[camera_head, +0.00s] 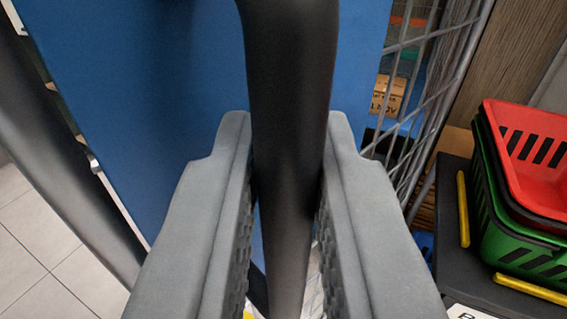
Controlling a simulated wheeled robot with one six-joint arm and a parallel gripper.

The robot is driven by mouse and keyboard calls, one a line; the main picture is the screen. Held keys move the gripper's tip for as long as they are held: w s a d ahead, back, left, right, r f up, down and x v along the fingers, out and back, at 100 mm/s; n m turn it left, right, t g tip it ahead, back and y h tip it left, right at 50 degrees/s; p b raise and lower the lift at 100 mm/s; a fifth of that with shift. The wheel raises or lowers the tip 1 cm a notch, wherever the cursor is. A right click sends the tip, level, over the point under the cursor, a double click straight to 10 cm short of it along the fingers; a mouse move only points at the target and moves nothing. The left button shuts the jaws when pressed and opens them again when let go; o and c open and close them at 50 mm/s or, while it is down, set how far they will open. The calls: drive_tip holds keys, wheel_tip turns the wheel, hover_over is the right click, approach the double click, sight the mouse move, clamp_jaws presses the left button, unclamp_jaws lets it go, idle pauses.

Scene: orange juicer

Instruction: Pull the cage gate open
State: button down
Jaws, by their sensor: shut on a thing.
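My gripper (288,170) fills the lower middle of the view, its two grey ridged fingers on either side of a thick black bar (288,80). The fingers are shut on this bar, which runs from the top edge down between them. A blue panel (150,80) stands right behind the bar. A grey wire mesh cage side (440,85) shows to the right of the panel. Whether the bar belongs to the cage gate cannot be told for sure. The bar's ends are out of view.
Stacked red (525,150) and green baskets (515,235) stand on a black surface (452,245) with yellow strips at the right. Cardboard boxes (390,95) show behind the mesh. A dark tube (60,170) slants along the left. Tiled floor (40,255) shows at the lower left.

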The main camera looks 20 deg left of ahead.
drive_tip(key=shift+s+d+r, duration=0.1)
drive_tip(key=shift+s+d, duration=0.15)
drive_tip(key=shift+d, duration=0.8)
drive_tip(key=shift+s+d, duration=0.25)
drive_tip(key=shift+d, duration=0.75)
drive_tip(key=c, duration=1.5)
unclamp_jaws()
drive_tip(key=v, duration=1.7)
drive_tip(key=shift+s+d, duration=0.15)
drive_tip(key=shift+s, duration=0.05)
